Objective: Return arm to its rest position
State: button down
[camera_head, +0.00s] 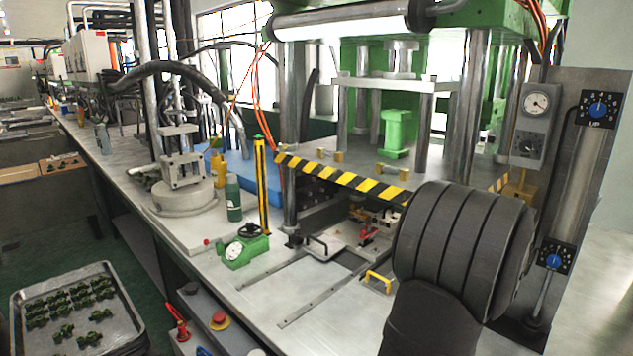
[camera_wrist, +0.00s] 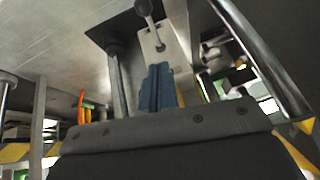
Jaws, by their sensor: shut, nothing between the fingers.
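My gripper (camera_wrist: 159,86) shows in the wrist view as two blue fingers closed against each other, with nothing between them. They rise from the dark gripper body at the bottom of that view. Beyond the fingertips is a light plate with a dark-knobbed lever (camera_wrist: 150,15). In the head view my dark, ribbed arm fills the lower right, in front of the press (camera_head: 395,85) and near its control panel (camera_head: 585,170). My gripper is hidden behind the arm there.
The press has a yellow-black striped edge (camera_head: 340,178). On the bench (camera_head: 250,305) stand a green gauge device (camera_head: 245,247), a green bottle (camera_head: 233,198) and a yellow handle (camera_head: 379,280). A metal tray (camera_head: 125,310) of green parts is at lower left. The bench front is partly clear.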

jog(key=d+v, duration=0.1)
jog(key=v, duration=1)
jog(key=shift+w+r, duration=0.25)
jog(key=shift+r, duration=0.1)
jog(key=shift+a, duration=0.1)
jog(key=s+f+n+y, duration=0.1)
jog(key=s+f, duration=0.3)
jog(key=f, duration=0.2)
jog(key=a+x, duration=0.2)
jog(key=x, duration=1.1)
jog(key=shift+w+d+f, duration=0.25)
jog(key=shift+w, duration=0.2)
